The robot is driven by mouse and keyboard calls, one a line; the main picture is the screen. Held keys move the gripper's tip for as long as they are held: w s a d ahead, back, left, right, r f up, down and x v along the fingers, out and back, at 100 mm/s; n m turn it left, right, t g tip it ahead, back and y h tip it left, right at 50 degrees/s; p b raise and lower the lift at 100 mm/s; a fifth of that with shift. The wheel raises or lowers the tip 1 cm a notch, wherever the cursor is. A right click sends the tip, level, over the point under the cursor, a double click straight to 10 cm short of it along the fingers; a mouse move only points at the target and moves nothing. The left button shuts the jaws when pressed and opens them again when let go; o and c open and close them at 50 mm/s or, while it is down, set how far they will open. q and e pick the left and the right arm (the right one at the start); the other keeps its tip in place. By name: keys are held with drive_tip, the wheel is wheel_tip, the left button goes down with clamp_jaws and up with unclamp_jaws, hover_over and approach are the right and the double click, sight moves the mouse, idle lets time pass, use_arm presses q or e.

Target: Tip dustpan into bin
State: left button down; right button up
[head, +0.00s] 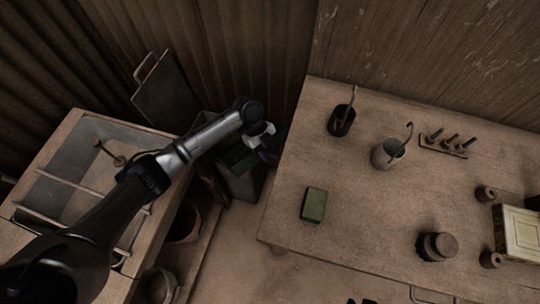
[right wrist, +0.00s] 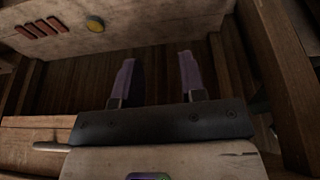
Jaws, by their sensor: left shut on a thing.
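My left gripper (head: 264,142) is at the end of the arm that reaches across the head view, over the gap between the two benches. It is shut on the dustpan (head: 236,157), a dark greenish shape mostly hidden behind the wrist. The bin (head: 244,187), a dark upright box, stands on the floor just below the dustpan. The bin's inside is hard to see, and I cannot tell whether the dustpan holds anything. My right gripper (right wrist: 156,80) shows in the right wrist view with its purple fingers apart and nothing between them.
A wooden frame tray (head: 75,118) is at left. Pots stand on the floor between.

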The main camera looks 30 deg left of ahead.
use_arm(q)
drive_tip(key=shift+w+a+r+g+h, duration=0.2)
drive_tip(key=shift+a+r+h, duration=0.15)
drive_tip(key=shift+a+r, duration=0.2)
drive_tip(key=shift+w+a+r+g+h, duration=0.1)
drive_tip(key=shift+w+a+r+h, duration=0.1)
drive_tip(key=shift+a+r+h, duration=0.25)
drive_tip(key=shift+w+a+r+h+b, duration=0.15)
drive_tip(key=shift+w+a+r+b, duration=0.05)
drive_tip(key=shift+a+r, duration=0.2)
drive_tip(key=shift+w+a+r+h+b, duration=0.2)
drive_tip(key=shift+a+r, duration=0.1)
drive_tip(key=shift+r, duration=0.15)
drive_tip(key=shift+g+h, duration=0.6)
drive_tip(key=shift+h, duration=0.15)
drive_tip(key=shift+b+v, duration=1)
drive_tip(key=shift+v, duration=1.05)
drive_tip(key=shift+a, duration=0.1)
drive_tip(key=shift+f, duration=0.1)
